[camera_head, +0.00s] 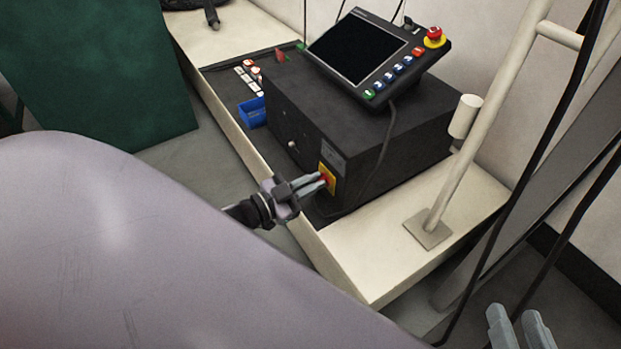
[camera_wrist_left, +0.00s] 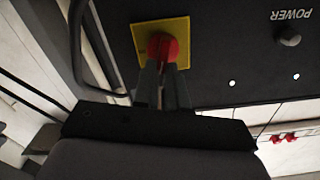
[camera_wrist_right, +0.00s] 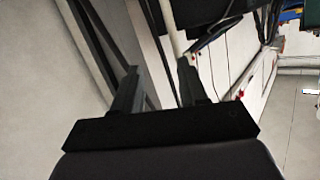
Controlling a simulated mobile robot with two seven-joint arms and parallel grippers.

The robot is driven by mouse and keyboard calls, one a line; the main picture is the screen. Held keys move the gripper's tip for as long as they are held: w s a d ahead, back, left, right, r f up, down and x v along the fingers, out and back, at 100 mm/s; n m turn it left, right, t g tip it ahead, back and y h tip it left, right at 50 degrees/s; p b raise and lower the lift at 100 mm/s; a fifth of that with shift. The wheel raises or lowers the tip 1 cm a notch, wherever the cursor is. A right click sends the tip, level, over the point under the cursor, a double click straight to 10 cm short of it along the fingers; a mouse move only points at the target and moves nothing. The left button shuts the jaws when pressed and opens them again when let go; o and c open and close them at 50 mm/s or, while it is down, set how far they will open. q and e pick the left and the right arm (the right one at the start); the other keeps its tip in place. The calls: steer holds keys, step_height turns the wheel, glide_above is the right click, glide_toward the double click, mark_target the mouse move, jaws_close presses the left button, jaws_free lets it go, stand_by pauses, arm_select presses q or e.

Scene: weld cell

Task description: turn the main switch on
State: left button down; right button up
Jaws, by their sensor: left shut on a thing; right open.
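The main switch is a red knob on a yellow plate (camera_head: 328,178) on the front of a black control box (camera_head: 345,125). In the left wrist view the red knob (camera_wrist_left: 162,46) sits in front of its yellow plate (camera_wrist_left: 178,32). My left gripper (camera_head: 324,182) has its fingers closed on the red knob, and the fingertips hide part of it. My right gripper (camera_head: 520,322) is open and empty at the lower right, far from the box; its fingers also show in the right wrist view (camera_wrist_right: 157,85).
A pendant with a dark screen (camera_head: 357,47) and a red emergency stop (camera_head: 434,36) lies on the box. A blue bin (camera_head: 252,111) stands beside it. A pale post (camera_head: 462,165) rises at the right. A POWER knob (camera_wrist_left: 289,37) is on the same panel.

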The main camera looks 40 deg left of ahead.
arm_select(q)
steer(key=shift+d+m, duration=0.2)
steer(key=shift+m, duration=0.7)
steer(key=shift+s+d+f+m+p, duration=0.1)
steer(key=shift+m+p, duration=0.3)
steer(key=shift+m, duration=0.6)
steer(key=m, duration=0.4)
steer(key=shift+s+d+f+m, duration=0.1)
steer(key=shift+d+f+m, duration=0.1)
steer(key=shift+f+m, duration=0.15)
steer(key=shift+d+f+m, duration=0.1)
steer(key=shift+f+m, duration=0.1)
steer(key=shift+m, duration=1.05)
steer(key=shift+f+m+b, duration=0.15)
steer(key=shift+m+b, duration=0.35)
steer(key=shift+m, duration=0.5)
steer(key=shift+f+m, duration=0.1)
steer(key=shift+m, duration=0.4)
arm_select(e)
steer(key=shift+w+r, duration=0.1)
steer(key=shift+r, duration=0.05)
steer(key=shift+d, duration=0.1)
arm_select(q)
steer(key=c, duration=1.2)
jaws_free()
